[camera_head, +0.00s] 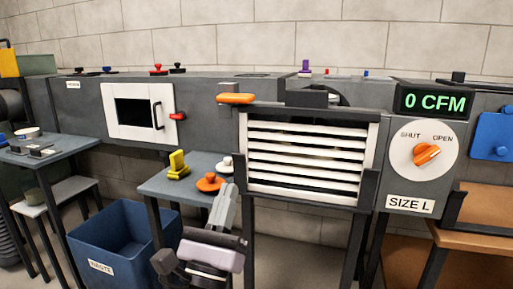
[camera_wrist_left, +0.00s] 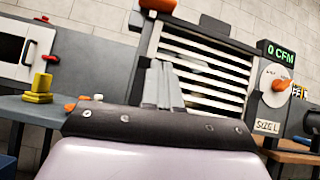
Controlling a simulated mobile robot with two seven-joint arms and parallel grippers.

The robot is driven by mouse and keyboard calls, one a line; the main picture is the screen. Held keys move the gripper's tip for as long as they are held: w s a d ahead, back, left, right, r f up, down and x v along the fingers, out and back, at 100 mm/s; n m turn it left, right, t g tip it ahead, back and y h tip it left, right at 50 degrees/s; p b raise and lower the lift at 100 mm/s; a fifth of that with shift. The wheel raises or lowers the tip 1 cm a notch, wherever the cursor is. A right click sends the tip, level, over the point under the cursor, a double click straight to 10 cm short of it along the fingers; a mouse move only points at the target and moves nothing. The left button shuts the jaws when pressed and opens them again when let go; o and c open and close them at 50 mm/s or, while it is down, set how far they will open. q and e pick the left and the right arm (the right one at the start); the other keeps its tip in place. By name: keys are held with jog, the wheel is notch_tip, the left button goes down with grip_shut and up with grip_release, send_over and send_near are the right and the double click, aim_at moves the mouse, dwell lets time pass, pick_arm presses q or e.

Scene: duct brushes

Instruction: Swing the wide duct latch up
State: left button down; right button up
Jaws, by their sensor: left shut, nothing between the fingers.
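An orange latch handle (camera_head: 235,98) lies level at the upper left corner of the wide duct's white louvred grille (camera_head: 305,160). In the left wrist view the orange handle (camera_wrist_left: 158,5) is cut off by the top edge, and the louvred grille (camera_wrist_left: 205,68) lies behind and right of the fingers. My left gripper (camera_head: 229,188) is shut and empty, its fingers pointing up. It is below the orange handle and apart from it in the head view. The shut fingers (camera_wrist_left: 162,66) also show in the left wrist view. My right gripper is not in view.
A small table (camera_head: 205,166) with yellow, orange and white knobbed pieces stands left of the gripper. A blue bin (camera_head: 95,240) is on the floor. A white hatch (camera_head: 120,133) with a red latch is at left. A SHUT/OPEN dial (camera_head: 420,165) sits right, under a 0 CFM display.

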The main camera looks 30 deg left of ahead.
aim_at(247, 103)
pick_arm(q)
jog(key=shift+s+d+r+m+t+b, duration=0.15)
jog(key=shift+d+r+m+t+b, duration=0.3)
jog(key=shift+m, duration=0.35)
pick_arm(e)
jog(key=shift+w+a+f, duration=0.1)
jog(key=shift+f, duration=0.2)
pick_arm(q)
jog(key=shift+a+f, duration=0.1)
jog(key=shift+a, duration=0.05)
jog(key=p+x, duration=0.3)
jog(key=x, duration=0.6)
jog(key=shift+p, duration=0.3)
jog(key=r+p, duration=0.2)
jog(key=r, duration=0.1)
jog(key=shift+w+r, duration=0.3)
jog(key=shift+w, duration=0.1)
jog(key=shift+r+p, duration=0.4)
jog(key=shift+r, duration=0.1)
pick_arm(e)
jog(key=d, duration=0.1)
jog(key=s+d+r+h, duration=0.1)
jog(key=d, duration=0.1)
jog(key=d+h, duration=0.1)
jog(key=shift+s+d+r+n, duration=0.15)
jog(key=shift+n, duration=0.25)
